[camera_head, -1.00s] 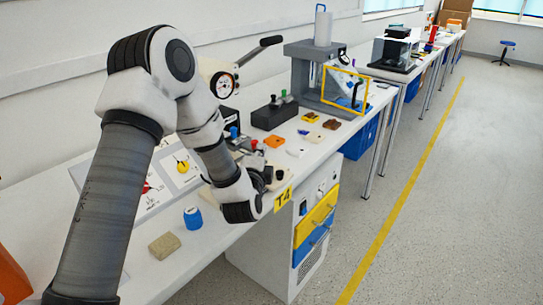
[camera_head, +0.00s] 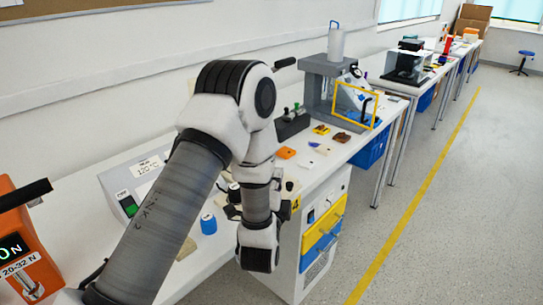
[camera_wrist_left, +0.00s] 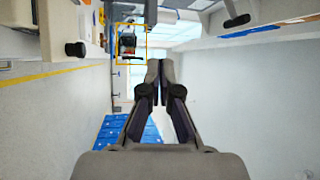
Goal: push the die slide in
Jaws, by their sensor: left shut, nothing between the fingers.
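My left arm crosses the bench in the head view, and its wrist hangs at the front edge near the yellow label. The fingers are hidden or not clear there. In the left wrist view my left gripper (camera_wrist_left: 157,72) is shut and empty, its fingertips together and apart from any object. A black knob (camera_wrist_left: 75,49) on a short stem sticks out from a pale surface left of the fingers. I cannot tell whether it belongs to the die slide. A grey press (camera_head: 320,85) with a yellow-framed clear guard (camera_head: 355,106) stands farther along the bench. The die slide cannot be made out clearly.
A blue jar (camera_head: 208,224) and a tan block (camera_head: 186,248) are near my arm. An orange device (camera_head: 22,245) is at left.

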